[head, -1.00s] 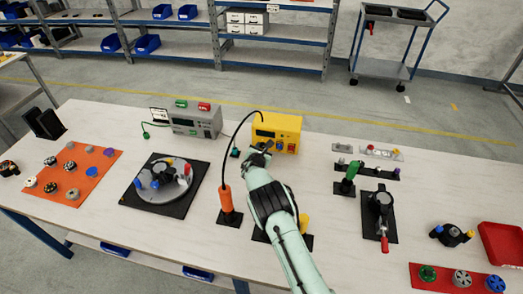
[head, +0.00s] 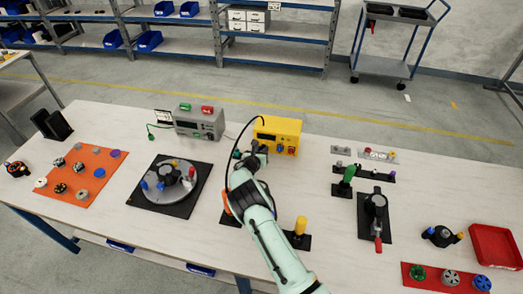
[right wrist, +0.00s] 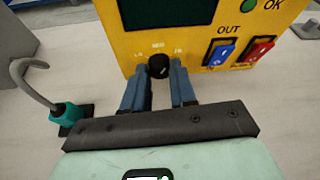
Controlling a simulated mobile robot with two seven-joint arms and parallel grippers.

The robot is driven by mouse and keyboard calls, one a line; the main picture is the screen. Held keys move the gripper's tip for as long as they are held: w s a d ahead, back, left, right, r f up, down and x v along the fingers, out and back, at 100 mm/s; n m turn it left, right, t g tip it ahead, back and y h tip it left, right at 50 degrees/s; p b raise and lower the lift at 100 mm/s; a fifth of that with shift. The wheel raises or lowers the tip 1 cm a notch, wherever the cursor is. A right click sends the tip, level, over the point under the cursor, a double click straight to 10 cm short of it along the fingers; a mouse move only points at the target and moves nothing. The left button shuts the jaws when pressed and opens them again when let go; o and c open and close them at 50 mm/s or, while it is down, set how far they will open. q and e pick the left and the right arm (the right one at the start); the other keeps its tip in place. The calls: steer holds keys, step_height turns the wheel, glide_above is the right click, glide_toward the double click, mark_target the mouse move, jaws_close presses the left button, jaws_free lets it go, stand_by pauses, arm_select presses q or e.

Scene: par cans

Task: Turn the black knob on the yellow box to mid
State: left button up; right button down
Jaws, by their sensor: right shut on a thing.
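The yellow box (head: 290,133) stands at the back middle of the table. In the right wrist view the box (right wrist: 188,40) shows a dark screen, and below it the black knob (right wrist: 159,66) with LO, MID and HI marks around it. My right gripper (right wrist: 161,70) is shut on the knob, one blue-grey finger on each side. The knob's pointer is too small to read surely. In the head view my right gripper (head: 257,150) is at the box's front left, and the knob is hidden behind it. My left gripper is not in view.
A grey box (head: 198,122) is left of the yellow one. An orange-handled stand is mostly hidden by my arm.

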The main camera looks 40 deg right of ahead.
steer(key=shift+r, duration=0.1)
steer(key=c, duration=0.9)
jaws_free()
step_height(320, 180, up, 9)
steer(key=shift+r, duration=0.1)
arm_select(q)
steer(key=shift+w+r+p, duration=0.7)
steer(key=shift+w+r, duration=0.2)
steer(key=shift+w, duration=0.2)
arm_select(e)
step_height(320, 180, up, 11)
